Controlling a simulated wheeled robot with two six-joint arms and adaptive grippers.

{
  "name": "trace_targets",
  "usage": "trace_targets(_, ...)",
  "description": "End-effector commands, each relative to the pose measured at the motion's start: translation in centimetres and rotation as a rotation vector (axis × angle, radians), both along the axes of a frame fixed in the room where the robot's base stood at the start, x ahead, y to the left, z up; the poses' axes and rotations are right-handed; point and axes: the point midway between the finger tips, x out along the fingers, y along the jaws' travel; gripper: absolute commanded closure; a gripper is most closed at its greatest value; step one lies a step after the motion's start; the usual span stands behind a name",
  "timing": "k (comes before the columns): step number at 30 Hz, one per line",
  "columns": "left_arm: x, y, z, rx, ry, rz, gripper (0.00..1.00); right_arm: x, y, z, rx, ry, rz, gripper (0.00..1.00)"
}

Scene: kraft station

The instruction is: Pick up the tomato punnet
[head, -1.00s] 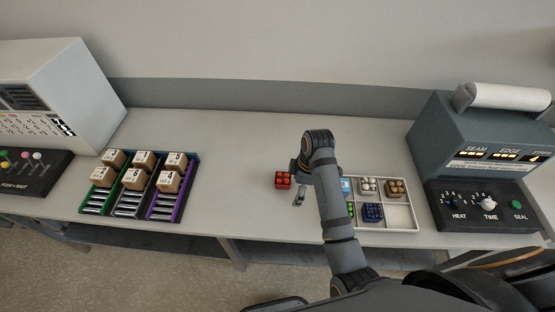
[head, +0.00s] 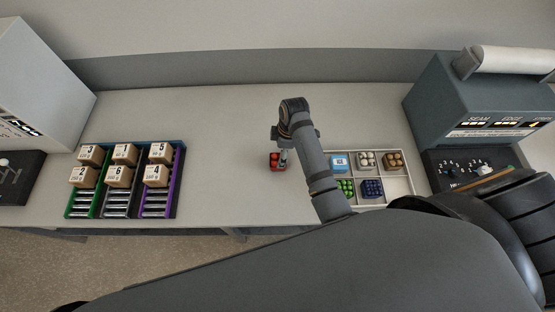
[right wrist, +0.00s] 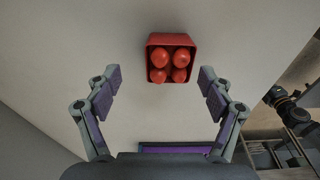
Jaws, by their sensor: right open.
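The tomato punnet (head: 274,162) is a small red tub on the bare bench, left of the white tray. In the right wrist view the punnet (right wrist: 171,58) shows several round red tomatoes and lies just beyond the fingertips, roughly centred between them. My right gripper (head: 284,157) is above and beside the punnet in the head view, partly covering it. In the right wrist view the right gripper (right wrist: 159,84) is open and empty, its fingers on either side and apart from the punnet. My left gripper is not seen.
A white compartment tray (head: 398,187) with several other punnets stands right of the arm. A sealing machine (head: 455,110) is at the far right. Green, black and purple racks (head: 178,165) with numbered boxes stand at left. The bench between racks and punnet is clear.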

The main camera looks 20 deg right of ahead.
Motion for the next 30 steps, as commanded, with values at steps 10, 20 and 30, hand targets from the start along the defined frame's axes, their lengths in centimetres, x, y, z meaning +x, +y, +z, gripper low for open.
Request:
trace_targets(10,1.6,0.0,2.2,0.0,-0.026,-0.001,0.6,-0.5,1.2,-4.6,0.0,0.004,0.001,0.19)
trace_targets(20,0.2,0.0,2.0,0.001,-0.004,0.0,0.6,-0.5,1.2,-4.9,0.001,0.002,0.0,0.32)
trace_targets(30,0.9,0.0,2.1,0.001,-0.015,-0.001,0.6,-0.5,1.2,-4.9,0.001,0.002,0.0,0.79)
